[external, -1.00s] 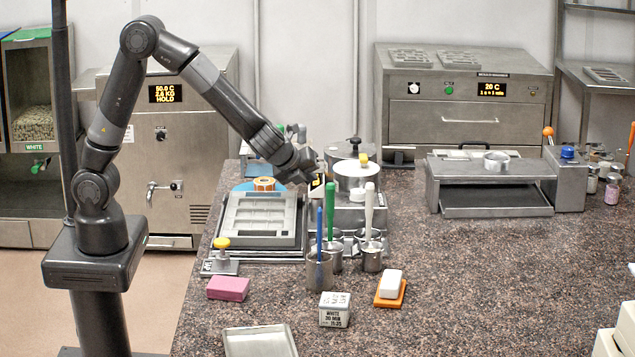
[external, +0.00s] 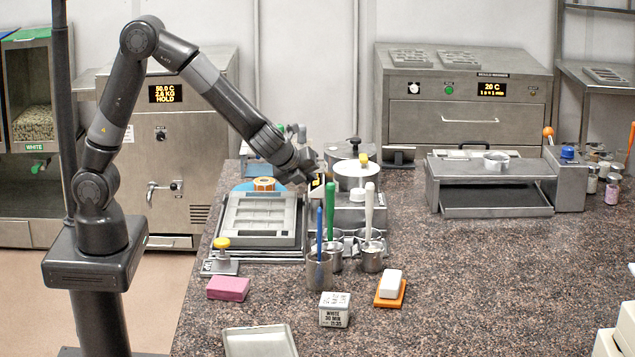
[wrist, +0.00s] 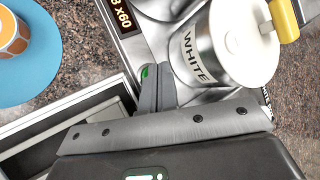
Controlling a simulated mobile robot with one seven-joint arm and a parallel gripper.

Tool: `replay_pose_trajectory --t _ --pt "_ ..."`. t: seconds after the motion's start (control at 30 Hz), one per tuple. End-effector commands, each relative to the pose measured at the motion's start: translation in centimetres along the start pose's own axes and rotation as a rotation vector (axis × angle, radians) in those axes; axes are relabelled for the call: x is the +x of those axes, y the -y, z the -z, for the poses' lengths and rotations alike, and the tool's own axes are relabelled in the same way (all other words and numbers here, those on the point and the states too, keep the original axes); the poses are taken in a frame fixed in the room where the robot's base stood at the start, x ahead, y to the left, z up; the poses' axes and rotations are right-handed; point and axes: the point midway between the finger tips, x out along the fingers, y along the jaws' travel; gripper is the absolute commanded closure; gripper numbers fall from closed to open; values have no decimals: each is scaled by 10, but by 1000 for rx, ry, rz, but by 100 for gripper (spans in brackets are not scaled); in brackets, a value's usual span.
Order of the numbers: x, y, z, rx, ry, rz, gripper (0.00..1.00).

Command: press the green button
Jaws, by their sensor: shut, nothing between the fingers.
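My gripper (external: 314,184) is shut and empty, with its fingers pointing down at a small steel machine in the middle of the bench. In the wrist view the closed fingertips (wrist: 156,76) are right beside a small green button (wrist: 144,73) on this machine, below its lit display (wrist: 124,16). The fingers partly cover the button, and I cannot tell whether they touch it. In the external view my gripper hides this button. Another round green button (external: 448,90) is on the front of the steel oven (external: 468,132) at the back, far from my gripper.
A pot labelled WHITE (wrist: 202,50) stands close beside the fingers. A grey mould frame (external: 262,216) lies left of the machine, near an orange tape roll (wrist: 10,35) on a blue disc (wrist: 32,62). Cups with tall handles (external: 373,257) stand in front.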

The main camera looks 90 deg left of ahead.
Motion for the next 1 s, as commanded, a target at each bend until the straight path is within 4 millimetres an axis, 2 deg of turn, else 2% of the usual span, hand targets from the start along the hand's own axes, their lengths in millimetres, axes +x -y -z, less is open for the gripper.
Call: replay_pose_trajectory --t 1.0 --pt "5 -4 4 0 0 0 100"
